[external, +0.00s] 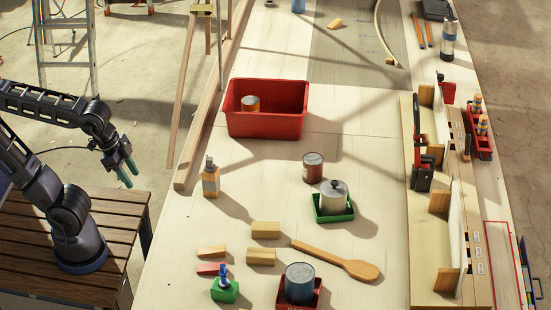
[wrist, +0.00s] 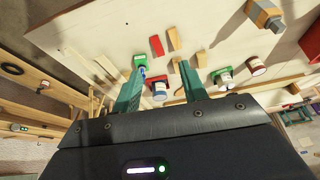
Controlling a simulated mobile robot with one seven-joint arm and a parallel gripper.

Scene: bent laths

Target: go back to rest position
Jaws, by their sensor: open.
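My gripper (external: 124,174) hangs at the left in the external view, over the floor beside the workbench (external: 155,255) and clear of everything on it. Its two green fingers point down and to the right. In the wrist view the fingers of my gripper (wrist: 158,92) stand apart with nothing held between them. Past the fingertips lie a green block with a blue top (wrist: 140,62), a can (wrist: 160,88) and a red piece (wrist: 156,45).
A red bin (external: 265,124) with a can inside stands mid-bench. A stepladder (external: 66,50) stands behind my arm. The floor between bench and ladder is mostly free.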

